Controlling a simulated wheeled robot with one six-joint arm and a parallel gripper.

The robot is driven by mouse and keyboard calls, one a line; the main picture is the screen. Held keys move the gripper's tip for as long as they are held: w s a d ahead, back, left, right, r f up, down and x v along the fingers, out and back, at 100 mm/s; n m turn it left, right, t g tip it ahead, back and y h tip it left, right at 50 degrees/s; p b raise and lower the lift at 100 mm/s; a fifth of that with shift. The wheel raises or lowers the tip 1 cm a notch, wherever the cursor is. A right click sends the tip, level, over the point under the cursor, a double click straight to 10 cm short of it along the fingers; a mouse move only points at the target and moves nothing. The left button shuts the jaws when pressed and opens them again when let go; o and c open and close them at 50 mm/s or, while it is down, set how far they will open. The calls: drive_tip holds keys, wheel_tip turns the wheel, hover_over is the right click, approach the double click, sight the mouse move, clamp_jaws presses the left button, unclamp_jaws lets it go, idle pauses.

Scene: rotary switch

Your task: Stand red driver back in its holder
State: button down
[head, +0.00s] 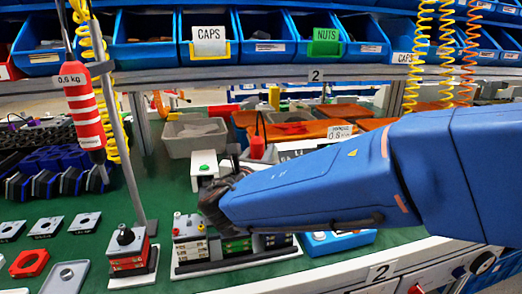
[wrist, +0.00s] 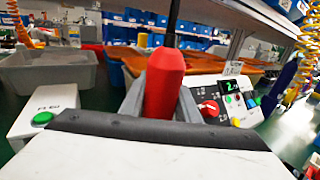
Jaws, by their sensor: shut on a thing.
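The red driver (wrist: 165,85) stands upright between the two grey jaws of my gripper (wrist: 161,104) in the wrist view, with a dark shaft or cord rising from its top. My gripper is shut on it. In the head view the driver (head: 257,148) shows as a red piece with a thin dark top just beyond my gripper (head: 229,165); its lower part is hidden behind my blue arm. I cannot make out which fixture is its holder, or whether the driver touches one.
A white box with a green button (wrist: 42,118) is left of my gripper. A control panel with a red rotary knob (wrist: 208,107) and lit display is right. A striped tool marked 0.6 kg (head: 84,112) hangs at left near a grey post (head: 122,130). A grey bin (head: 190,140) stands behind.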

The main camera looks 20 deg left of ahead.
drive_tip(key=c, duration=1.3)
unclamp_jaws()
drive_tip(key=shift+o, duration=0.2)
drive_tip(key=shift+f, duration=0.1)
drive_tip(key=shift+s, duration=0.1)
drive_tip(key=s+d, duration=0.1)
drive_tip(key=s, duration=1.6)
drive_tip(key=shift+s+f, duration=0.1)
drive_tip(key=shift+s, duration=0.1)
